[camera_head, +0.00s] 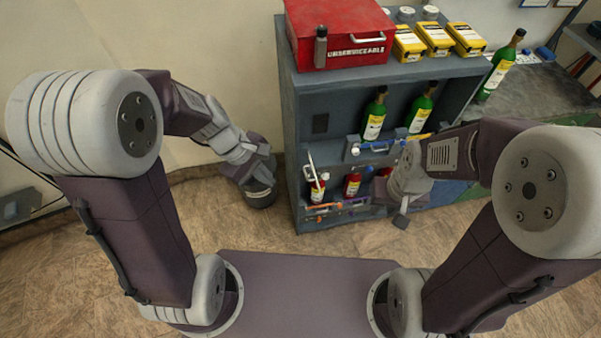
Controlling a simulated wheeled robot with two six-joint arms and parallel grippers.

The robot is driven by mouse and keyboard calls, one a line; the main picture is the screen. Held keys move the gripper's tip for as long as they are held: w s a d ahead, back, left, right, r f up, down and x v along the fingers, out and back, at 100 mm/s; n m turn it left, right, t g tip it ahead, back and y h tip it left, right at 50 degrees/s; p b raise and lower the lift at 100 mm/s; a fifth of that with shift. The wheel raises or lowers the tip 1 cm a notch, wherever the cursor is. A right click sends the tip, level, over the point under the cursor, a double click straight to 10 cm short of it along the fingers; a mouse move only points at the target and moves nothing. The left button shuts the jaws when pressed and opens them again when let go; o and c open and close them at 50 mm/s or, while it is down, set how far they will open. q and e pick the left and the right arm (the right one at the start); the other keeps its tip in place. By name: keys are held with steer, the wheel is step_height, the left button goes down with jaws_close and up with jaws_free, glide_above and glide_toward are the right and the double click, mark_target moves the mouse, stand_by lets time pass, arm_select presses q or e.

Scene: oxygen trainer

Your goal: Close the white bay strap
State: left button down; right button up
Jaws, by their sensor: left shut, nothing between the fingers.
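The white bay strap (311,164) shows as a thin white bar at the lower left bay of the grey cabinet (287,100). It stands up, tilted, in front of a red bottle (318,188), and looks open. My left gripper (262,188) is to the left of the cabinet, low and apart from the strap, and is shut and empty. My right gripper (402,218) hangs in front of the cabinet's right part, well to the right of the strap. Its fingers are too small and dark to tell whether they are open.
A blue strap (378,145) crosses the upper bays below green bottles (375,115). An orange strap (322,206) lies along the lower front edge. A red box (340,30) and yellow boxes (436,40) stand on top.

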arm_select(q)
steer(key=w+f+n+t+h+b, duration=0.1)
steer(key=w+f+n+h, duration=0.25)
steer(key=w+n, duration=0.55)
steer(key=w+a+f+n, duration=0.1)
steer(key=w+a+f, duration=0.1)
steer(key=a+f, duration=0.3)
steer(key=d+r+x, duration=0.2)
steer(key=x, duration=1.3)
steer(key=shift+w+d, duration=0.15)
steer(key=shift+w, duration=0.05)
